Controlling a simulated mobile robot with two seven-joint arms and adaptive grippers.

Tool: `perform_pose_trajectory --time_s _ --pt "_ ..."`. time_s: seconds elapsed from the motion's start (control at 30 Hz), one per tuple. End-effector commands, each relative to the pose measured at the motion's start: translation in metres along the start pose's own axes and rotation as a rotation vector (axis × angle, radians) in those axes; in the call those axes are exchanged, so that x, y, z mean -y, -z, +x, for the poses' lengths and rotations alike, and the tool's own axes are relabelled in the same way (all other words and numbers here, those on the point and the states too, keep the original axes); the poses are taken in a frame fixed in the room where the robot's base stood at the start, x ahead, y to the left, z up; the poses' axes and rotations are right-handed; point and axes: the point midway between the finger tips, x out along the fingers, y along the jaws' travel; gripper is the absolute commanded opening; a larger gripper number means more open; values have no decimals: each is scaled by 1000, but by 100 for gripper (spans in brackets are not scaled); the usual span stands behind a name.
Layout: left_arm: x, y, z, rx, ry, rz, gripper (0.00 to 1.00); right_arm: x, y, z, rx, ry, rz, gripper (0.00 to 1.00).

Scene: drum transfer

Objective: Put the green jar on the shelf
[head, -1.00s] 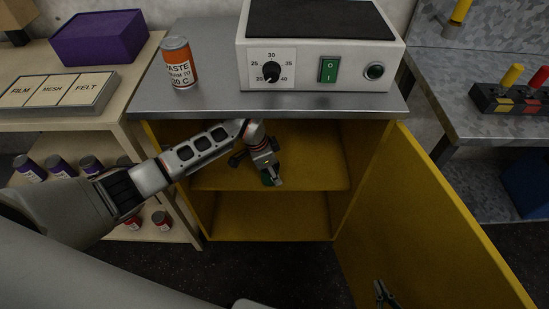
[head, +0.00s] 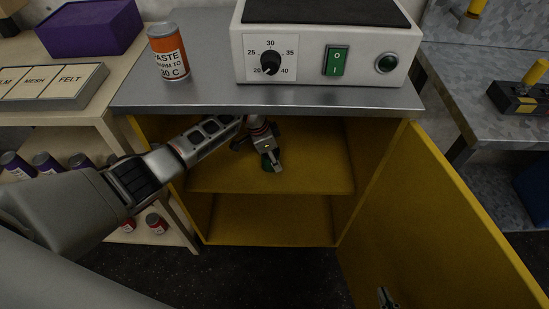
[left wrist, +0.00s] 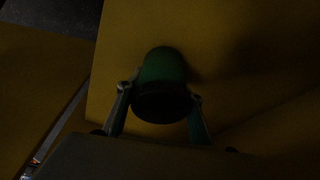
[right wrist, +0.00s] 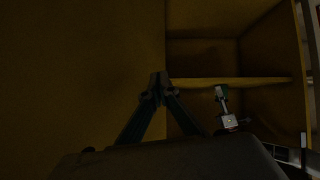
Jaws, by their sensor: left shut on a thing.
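The green jar (head: 267,166) is inside the yellow cabinet (head: 207,215), over the middle shelf (head: 320,172). My left gripper (head: 273,160) is shut on it; in the left wrist view the jar (left wrist: 162,68) sits between the two fingers (left wrist: 160,93). Its dark end faces that camera. I cannot tell whether the jar touches the shelf. My right gripper (head: 385,297) is low, by the open cabinet door. In the right wrist view its fingertips (right wrist: 158,84) meet with nothing visible between them.
The yellow door (head: 430,220) stands open on the right. The grey top above bears an orange paste can (head: 169,52) and a white heater box (head: 310,65). A rack with several small jars (head: 82,162) stands left. The lower cabinet compartment (head: 270,220) is empty.

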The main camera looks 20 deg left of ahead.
Motion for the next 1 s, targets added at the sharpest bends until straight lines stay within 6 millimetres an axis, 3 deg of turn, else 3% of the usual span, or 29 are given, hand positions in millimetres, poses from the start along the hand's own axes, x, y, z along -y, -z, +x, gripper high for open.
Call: perform_pose_trajectory --time_s 0.2,0.23,0.3,0.67,0.83,0.87,1.0 --pt "0 0 2 0 1 0 8 0 -2 1 4 0 2 0" --pt "0 0 2 0 1 0 44 0 -2 1 3 -1 2 0" --pt "0 0 1 0 1 0 54 -1 -2 1 4 -3 3 0" --pt "0 1 -1 -2 1 1 54 -4 -2 1 4 -9 4 0" --pt "3 4 -21 -4 8 1 54 -11 17 -2 -21 -20 -3 0" --pt "3 2 -25 -4 9 1 54 -12 20 -2 -24 -23 -4 0" --pt "4 -30 -34 -2 10 0 54 -9 -2 -9 27 -24 8 0"
